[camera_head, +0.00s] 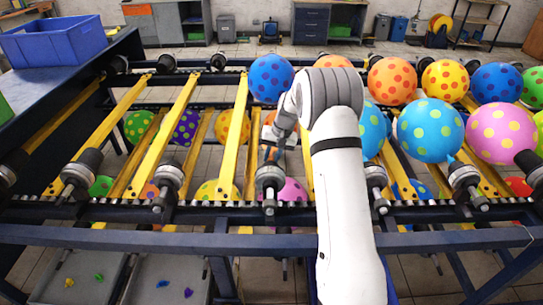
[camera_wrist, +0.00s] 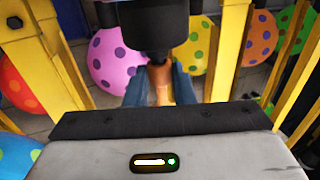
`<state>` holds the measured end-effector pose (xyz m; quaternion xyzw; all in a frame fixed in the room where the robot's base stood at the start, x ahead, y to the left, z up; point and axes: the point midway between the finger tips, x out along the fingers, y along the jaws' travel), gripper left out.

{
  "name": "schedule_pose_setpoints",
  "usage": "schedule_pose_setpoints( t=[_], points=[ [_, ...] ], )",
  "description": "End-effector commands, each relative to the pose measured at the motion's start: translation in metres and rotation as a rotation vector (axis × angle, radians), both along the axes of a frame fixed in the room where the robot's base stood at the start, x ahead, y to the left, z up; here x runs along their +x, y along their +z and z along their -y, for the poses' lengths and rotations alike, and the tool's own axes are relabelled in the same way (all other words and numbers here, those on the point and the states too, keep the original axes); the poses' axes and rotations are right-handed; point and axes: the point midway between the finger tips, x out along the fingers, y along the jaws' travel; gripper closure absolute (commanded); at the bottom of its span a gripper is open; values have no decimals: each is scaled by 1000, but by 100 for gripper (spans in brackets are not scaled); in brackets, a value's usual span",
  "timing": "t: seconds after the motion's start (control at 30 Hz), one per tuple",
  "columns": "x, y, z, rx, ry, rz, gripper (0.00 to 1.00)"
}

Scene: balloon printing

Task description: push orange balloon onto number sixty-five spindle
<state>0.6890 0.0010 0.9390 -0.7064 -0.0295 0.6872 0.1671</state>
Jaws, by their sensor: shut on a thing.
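My gripper (camera_wrist: 160,88) is shut on a small, limp orange balloon (camera_wrist: 158,80), which shows between its two blue-grey fingers in the wrist view. The upper end of the balloon meets the lower end of a black spindle (camera_wrist: 155,25). I cannot tell whether its mouth is around the spindle or only against it. In the head view my gripper (camera_head: 277,140) is just above a spindle (camera_head: 269,180) on the front rail, left of my white arm. The limp balloon is not clear there. No spindle number is readable, so I cannot confirm sixty-five.
Inflated dotted balloons, such as a blue one (camera_head: 271,78) and a pink one (camera_head: 502,133), sit on the rack at centre and right. Yellow bars (camera_head: 166,135) and other spindles (camera_head: 168,178) flank the gripper. A blue crate (camera_head: 55,42) stands at the far left.

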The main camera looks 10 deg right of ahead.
Motion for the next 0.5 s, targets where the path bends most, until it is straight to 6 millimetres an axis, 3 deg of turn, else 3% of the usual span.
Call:
schedule_pose_setpoints(
  t=[0.5],
  points=[
    [-6, 0, -2, 0, 1, 1, 90]
  ],
)
